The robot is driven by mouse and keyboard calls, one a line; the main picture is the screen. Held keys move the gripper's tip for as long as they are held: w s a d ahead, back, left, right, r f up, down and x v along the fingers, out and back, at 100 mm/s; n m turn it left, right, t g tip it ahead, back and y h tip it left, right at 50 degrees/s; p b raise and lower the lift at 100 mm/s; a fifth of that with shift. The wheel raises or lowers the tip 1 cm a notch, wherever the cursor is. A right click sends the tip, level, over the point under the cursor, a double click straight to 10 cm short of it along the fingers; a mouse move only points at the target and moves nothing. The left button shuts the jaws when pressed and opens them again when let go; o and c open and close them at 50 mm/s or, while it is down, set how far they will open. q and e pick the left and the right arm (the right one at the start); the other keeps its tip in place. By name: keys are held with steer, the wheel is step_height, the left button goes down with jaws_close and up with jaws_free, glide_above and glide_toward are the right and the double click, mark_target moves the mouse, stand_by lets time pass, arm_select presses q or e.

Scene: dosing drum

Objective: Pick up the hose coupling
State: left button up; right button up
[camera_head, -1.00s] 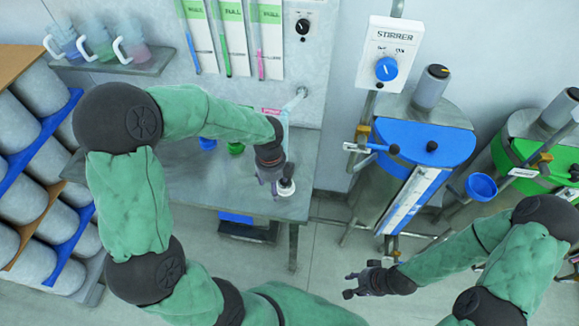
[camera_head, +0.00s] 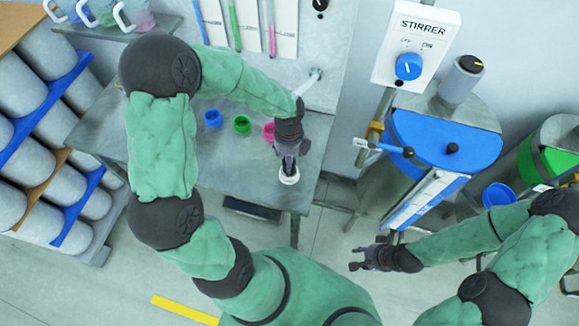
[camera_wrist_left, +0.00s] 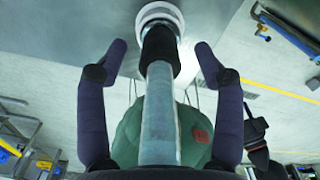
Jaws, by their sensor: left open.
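The hose coupling (camera_wrist_left: 160,110) appears in the left wrist view as a pale tube with a black collar and a white ring at its far end. It stands between the spread fingers of my left gripper (camera_wrist_left: 160,52), with gaps on both sides. In the head view only its white ring (camera_head: 289,179) shows clearly, at the table's (camera_head: 250,185) front right corner. My left gripper (camera_head: 289,160) is open there and hides the rest of it. My right gripper (camera_head: 356,259) looks open and empty, out in front of the blue-lidded drum.
Blue (camera_head: 213,118), green (camera_head: 242,124) and pink (camera_head: 269,132) cups stand behind my left gripper. The blue-lidded drum (camera_head: 440,140) and the stirrer box (camera_head: 415,50) are to the right. A rack of grey containers (camera_head: 50,150) is at the left. The floor in front is clear.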

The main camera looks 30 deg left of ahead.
mark_target(293, 171)
arm_select(q)
step_height(293, 171, down, 5)
steer(key=shift+f+b, duration=0.1)
steer(key=shift+b, duration=0.7)
steer(key=shift+s, duration=0.1)
jaws_close()
